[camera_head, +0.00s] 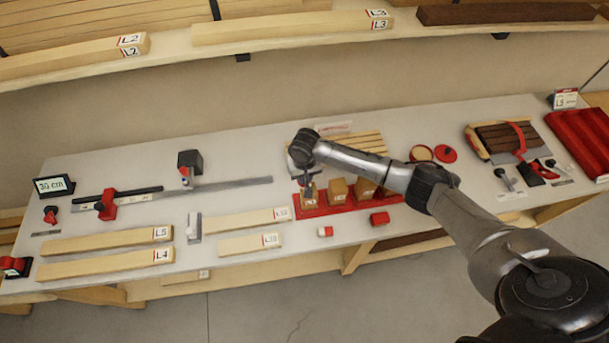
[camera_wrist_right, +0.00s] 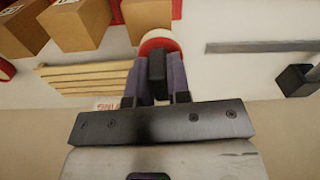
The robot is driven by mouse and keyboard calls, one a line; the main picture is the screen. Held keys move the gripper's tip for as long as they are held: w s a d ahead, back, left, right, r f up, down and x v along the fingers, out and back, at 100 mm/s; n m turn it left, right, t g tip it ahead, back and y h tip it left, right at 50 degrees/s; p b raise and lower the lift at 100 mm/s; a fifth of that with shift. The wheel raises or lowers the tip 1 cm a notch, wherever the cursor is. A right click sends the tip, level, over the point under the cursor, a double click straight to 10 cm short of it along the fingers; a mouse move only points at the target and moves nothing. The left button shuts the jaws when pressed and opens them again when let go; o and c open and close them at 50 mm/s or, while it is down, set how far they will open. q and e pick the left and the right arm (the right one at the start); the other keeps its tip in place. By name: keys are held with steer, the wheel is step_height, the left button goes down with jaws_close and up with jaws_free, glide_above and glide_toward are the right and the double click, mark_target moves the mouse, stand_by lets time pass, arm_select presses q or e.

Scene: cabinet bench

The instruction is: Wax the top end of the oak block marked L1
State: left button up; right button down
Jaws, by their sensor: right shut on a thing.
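My right gripper (camera_head: 306,182) reaches in over the red rack (camera_head: 340,206) and is at its leftmost oak block. In the right wrist view the gripper (camera_wrist_right: 160,85) is shut on a dark-handled applicator (camera_wrist_right: 160,42) with a round red-and-white head. The head is close to the end of an oak block (camera_wrist_right: 147,14); I cannot tell whether they touch. That leftmost block (camera_head: 309,203) carries a small label, too small to read surely as L1. More oak blocks (camera_head: 337,191) stand to its right. An open round tin (camera_head: 421,153) and its red lid (camera_head: 446,153) are behind my forearm. My left gripper is not in view.
Boards marked L5 (camera_head: 110,241) and L4 (camera_head: 108,263) lie at the left. A metal rail with stops (camera_head: 230,184) is behind them. Pale slats (camera_head: 360,142) lie behind the rack. A red tray (camera_head: 585,140) is at far right.

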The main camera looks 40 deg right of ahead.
steer(key=shift+f+b, duration=0.3)
steer(key=shift+f, duration=0.7)
